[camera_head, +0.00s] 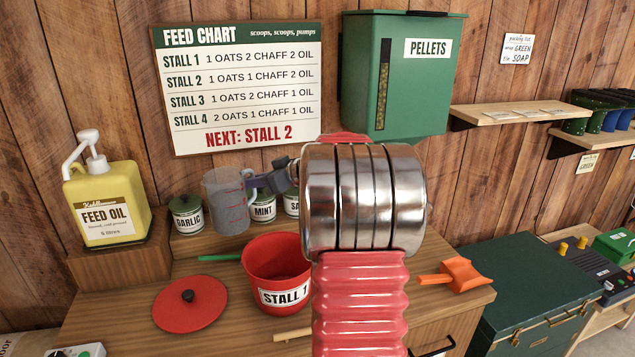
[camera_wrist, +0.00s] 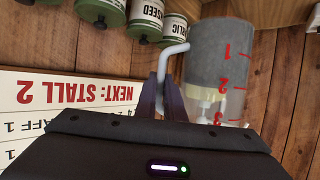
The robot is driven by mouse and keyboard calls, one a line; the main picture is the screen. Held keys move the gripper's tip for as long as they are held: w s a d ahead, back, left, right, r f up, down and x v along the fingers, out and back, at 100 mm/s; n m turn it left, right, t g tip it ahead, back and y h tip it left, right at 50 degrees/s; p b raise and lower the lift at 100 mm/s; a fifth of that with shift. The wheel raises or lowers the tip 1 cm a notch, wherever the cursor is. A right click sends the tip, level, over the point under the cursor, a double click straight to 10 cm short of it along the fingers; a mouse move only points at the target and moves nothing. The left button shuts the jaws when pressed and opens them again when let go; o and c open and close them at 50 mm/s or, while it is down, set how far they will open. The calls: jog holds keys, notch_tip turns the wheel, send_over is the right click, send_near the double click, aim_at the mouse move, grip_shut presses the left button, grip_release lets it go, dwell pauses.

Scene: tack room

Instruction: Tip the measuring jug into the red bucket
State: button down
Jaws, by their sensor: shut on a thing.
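The measuring jug (camera_head: 226,203) is clear with red marks and a grey fill in its lower part. It hangs above the counter, up and to the left of the red bucket in the head view, nearly upright with a slight tilt. My gripper (camera_head: 268,182) is shut on its handle. In the wrist view the jug (camera_wrist: 218,60) appears upside down, and my fingers (camera_wrist: 172,98) close on its pale handle (camera_wrist: 168,62).
A red lid (camera_head: 190,305) lies left of the bucket, with a green handle (camera_head: 218,258) behind it. Garlic (camera_head: 187,215) and mint (camera_head: 263,208) tins stand behind. A feed oil bottle (camera_head: 105,205) is at left, an orange scoop (camera_head: 458,275) at right. The feed chart (camera_head: 238,85) hangs behind.

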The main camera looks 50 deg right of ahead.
jog(key=s+d, duration=1.2)
jog(key=s, duration=0.1)
jog(key=shift+s, duration=0.15)
jog(key=shift+r, duration=0.15)
